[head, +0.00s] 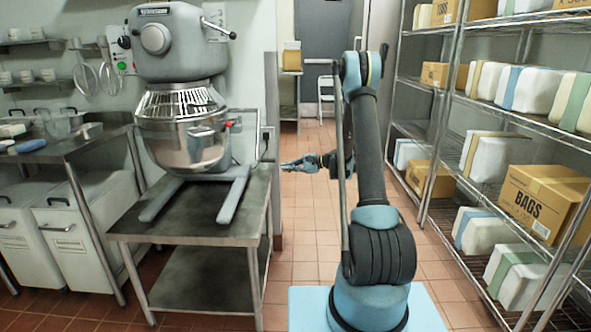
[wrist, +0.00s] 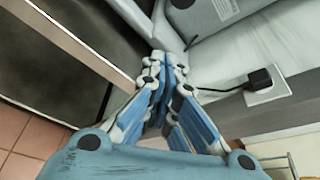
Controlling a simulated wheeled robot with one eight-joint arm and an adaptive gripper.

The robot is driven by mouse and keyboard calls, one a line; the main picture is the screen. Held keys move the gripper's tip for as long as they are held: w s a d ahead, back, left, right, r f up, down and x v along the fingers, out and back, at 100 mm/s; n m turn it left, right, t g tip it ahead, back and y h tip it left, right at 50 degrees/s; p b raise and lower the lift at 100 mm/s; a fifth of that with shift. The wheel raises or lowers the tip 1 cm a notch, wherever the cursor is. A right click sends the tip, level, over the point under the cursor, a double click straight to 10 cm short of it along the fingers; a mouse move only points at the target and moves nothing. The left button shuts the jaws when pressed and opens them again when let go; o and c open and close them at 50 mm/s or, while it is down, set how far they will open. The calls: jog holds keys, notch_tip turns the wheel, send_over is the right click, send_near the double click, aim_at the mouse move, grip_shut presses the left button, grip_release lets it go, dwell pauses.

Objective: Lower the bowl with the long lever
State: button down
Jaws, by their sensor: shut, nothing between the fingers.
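A grey stand mixer (head: 178,45) stands on a steel table (head: 240,225), left of centre in the head view. Its steel bowl (head: 185,148) hangs under a wire guard, held clear above the mixer's two feet. A long thin lever (head: 264,150) seems to stick out at the right of the bowl; its outline is hard to separate from the wall fittings. My gripper (head: 285,166) is right of the table, apart from the bowl, pointing left. In the wrist view my gripper (wrist: 165,62) has its fingers together and empty. The lever cannot be made out there.
A wall socket with a black plug (wrist: 265,82) shows in the wrist view. A wire shelf rack with boxes (head: 540,195) stands on the right. A side table (head: 60,150) is on the left.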

jog(key=shift+s+a+r, duration=0.45)
jog(key=shift+a+r, duration=0.15)
jog(key=shift+a, duration=0.1)
jog(key=shift+s+a+r, duration=0.45)
jog(key=shift+a+r, duration=0.15)
jog(key=shift+a, duration=0.05)
jog(key=shift+s+a, duration=0.1)
